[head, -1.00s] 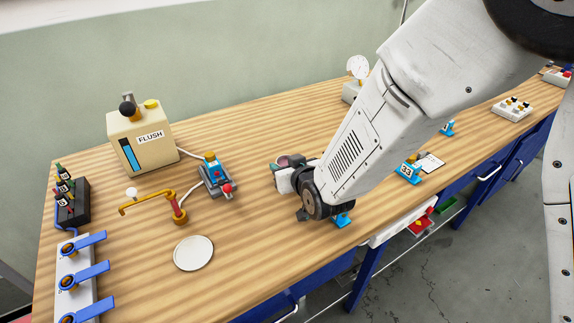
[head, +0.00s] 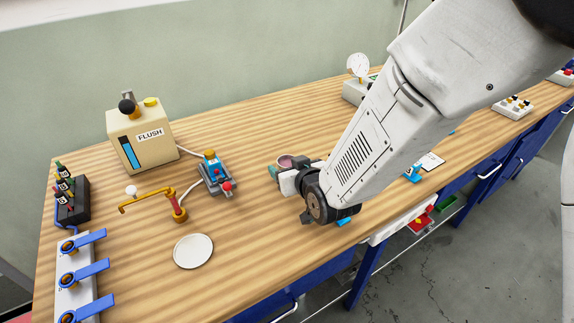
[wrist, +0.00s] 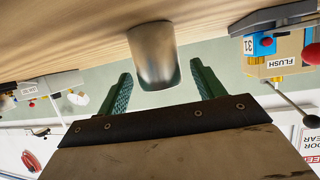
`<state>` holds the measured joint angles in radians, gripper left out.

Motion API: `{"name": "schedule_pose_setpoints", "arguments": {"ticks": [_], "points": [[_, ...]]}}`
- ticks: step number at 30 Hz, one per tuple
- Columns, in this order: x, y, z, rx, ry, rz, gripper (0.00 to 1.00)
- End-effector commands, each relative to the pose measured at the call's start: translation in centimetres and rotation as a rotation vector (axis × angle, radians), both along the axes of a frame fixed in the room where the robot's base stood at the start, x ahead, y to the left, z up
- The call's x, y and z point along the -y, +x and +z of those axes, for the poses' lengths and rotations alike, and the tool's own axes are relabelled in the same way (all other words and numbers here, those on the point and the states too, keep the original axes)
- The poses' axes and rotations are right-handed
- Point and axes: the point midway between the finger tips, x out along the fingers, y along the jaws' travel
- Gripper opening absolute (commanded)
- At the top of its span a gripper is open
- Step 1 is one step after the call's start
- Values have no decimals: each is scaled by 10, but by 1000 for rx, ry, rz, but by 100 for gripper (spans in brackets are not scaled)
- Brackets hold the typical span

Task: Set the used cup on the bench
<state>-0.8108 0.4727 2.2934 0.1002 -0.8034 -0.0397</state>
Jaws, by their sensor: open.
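A metal cup (wrist: 152,50) stands on the wooden bench (wrist: 70,48) in the wrist view, which shows the scene upside down. My gripper (wrist: 161,69) is open, with one green finger on each side of the cup's upper end in the picture. A gap shows between the cup and each finger, and I cannot tell how deep between them it sits. In the head view the cup (head: 285,161) shows only in part, with a pinkish inside, behind my gripper (head: 283,172). The rest of it is hidden.
A white round dish (head: 193,251) lies at the front of the bench. A brass spout (head: 165,200), a blue-grey device (head: 215,175) and a FLUSH tank (head: 140,138) stand to the left. A dial gauge (head: 358,66) stands behind my arm. The bench between tank and gauge is clear.

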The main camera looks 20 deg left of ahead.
Motion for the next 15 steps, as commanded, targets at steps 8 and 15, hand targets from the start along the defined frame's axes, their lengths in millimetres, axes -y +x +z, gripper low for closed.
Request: {"name": "schedule_pose_setpoints", "arguments": {"ticks": [8, 15], "points": [[38, -43, 25, 2, 2, 1, 68], [58, -65, 37, 1, 2, 1, 68]]}}
